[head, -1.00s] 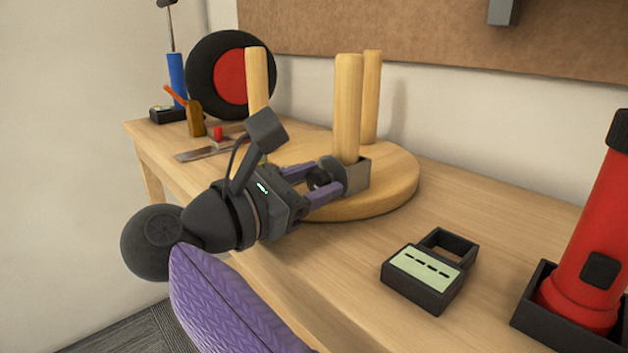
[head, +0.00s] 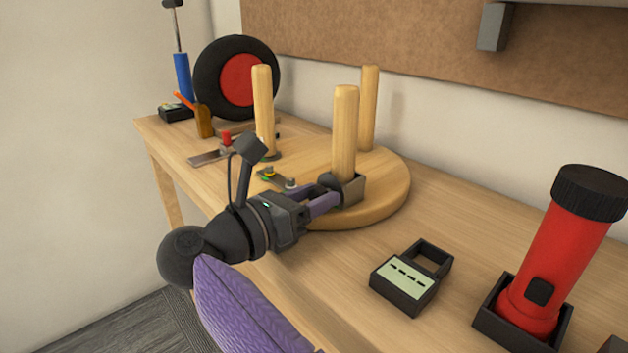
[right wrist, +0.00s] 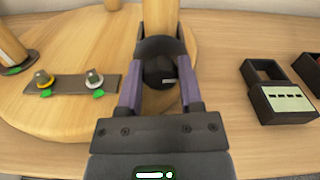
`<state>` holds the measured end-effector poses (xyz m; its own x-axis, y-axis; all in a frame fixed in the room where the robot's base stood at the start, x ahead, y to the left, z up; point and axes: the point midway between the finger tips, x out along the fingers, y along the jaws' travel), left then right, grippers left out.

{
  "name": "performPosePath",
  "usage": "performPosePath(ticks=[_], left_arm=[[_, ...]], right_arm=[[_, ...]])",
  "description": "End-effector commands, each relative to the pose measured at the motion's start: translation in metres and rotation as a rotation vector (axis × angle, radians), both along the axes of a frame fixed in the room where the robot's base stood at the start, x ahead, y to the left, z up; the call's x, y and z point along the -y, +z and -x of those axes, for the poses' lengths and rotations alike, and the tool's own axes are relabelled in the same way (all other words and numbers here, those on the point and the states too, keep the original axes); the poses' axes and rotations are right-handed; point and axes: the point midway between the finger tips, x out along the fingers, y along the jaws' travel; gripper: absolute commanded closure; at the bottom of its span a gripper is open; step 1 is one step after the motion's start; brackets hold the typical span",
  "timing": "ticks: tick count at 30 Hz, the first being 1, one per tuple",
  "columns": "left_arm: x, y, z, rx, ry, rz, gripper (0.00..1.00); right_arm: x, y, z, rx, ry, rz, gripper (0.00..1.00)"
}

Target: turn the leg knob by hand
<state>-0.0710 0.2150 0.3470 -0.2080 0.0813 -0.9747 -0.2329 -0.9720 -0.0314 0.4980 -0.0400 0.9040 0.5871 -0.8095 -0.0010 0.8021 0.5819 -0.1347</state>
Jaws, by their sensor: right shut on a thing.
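A round wooden stool top (head: 388,200) lies on the bench with upright wooden legs. The nearest leg (head: 344,130) stands in a grey metal bracket (head: 353,190). A dark round knob (right wrist: 160,70) sits at this leg's base, on the side facing my right gripper (head: 331,190). The purple fingers of the right gripper lie on both sides of the knob in the right wrist view (right wrist: 161,78) and are shut on it. A white mark shows on the knob's face. In the head view the fingers and wrist partly hide the knob. My left gripper is out of view.
A black box with a pale display (head: 405,280) lies to the right. A metal plate with small knobs (right wrist: 70,86) lies on the stool top. A black-and-red wheel (head: 237,80) stands at the back left.

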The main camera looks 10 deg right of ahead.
Motion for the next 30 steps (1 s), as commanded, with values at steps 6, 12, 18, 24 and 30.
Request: performPosePath(ticks=[6,12,18,24,30], left_arm=[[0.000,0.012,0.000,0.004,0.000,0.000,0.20],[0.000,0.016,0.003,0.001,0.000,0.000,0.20],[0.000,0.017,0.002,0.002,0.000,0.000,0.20],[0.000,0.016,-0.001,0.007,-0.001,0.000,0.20],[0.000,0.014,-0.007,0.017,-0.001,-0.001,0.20]], right_arm=[[0.000,0.002,0.000,-0.083,0.001,0.063,1.00],[0.000,0.001,0.000,-0.124,0.002,0.093,1.00],[-0.001,0.000,-0.001,-0.138,0.002,0.103,1.00],[-0.001,0.000,-0.001,-0.138,0.002,0.103,1.00],[0.000,0.000,-0.001,-0.137,0.002,0.103,0.30]])
